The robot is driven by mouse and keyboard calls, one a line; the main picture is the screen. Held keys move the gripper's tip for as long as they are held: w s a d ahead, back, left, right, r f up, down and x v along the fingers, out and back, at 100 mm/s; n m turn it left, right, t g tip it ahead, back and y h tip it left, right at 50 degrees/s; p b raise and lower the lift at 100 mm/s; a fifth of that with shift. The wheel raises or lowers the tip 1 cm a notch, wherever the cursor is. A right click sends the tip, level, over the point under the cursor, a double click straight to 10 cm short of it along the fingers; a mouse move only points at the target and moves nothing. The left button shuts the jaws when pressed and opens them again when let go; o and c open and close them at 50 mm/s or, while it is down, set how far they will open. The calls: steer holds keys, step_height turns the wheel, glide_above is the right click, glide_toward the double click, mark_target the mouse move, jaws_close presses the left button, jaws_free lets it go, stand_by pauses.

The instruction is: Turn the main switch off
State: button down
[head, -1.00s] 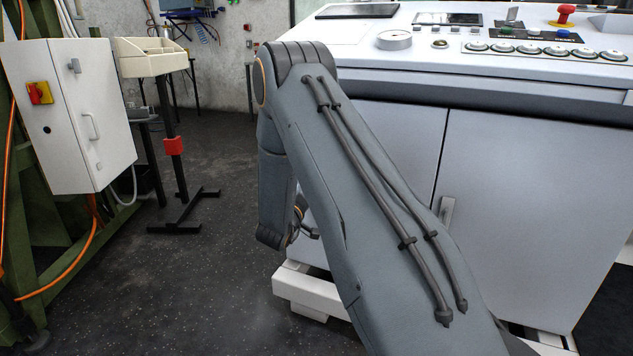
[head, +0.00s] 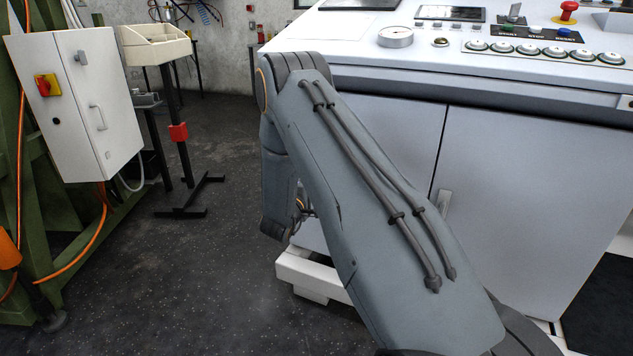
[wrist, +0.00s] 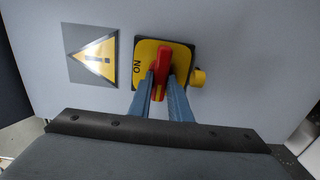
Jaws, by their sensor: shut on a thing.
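In the wrist view a red switch handle (wrist: 162,62) sits on a yellow plate (wrist: 144,50) with the word ON at its left. The plate is on a grey panel (wrist: 230,40). The handle stands roughly upright in the picture. My gripper (wrist: 161,82) has its two blue-grey fingers on either side of the handle and is shut on it. In the head view my arm hides the gripper and this switch. Another red and yellow switch (head: 46,85) is on a white wall box (head: 85,130) at the left, away from my arm.
A yellow warning triangle sign (wrist: 92,54) is left of the switch and a small yellow tab (wrist: 198,77) is right of it. A large white console (head: 390,150) stands right of my arm. A beige tray on a stand (head: 155,47) is behind. Dark floor (head: 215,270) is open at left.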

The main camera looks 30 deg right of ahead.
steer(key=shift+s+d, duration=0.15)
steer(key=shift+d, duration=0.05)
steer(key=c, duration=1.6)
jaws_free()
steer(key=shift+c, duration=0.2)
steer(key=shift+a, duration=0.1)
steer(key=shift+a, duration=0.1)
steer(key=p+v, duration=0.1)
steer(key=v, duration=0.6)
steer(key=shift+s+a, duration=0.2)
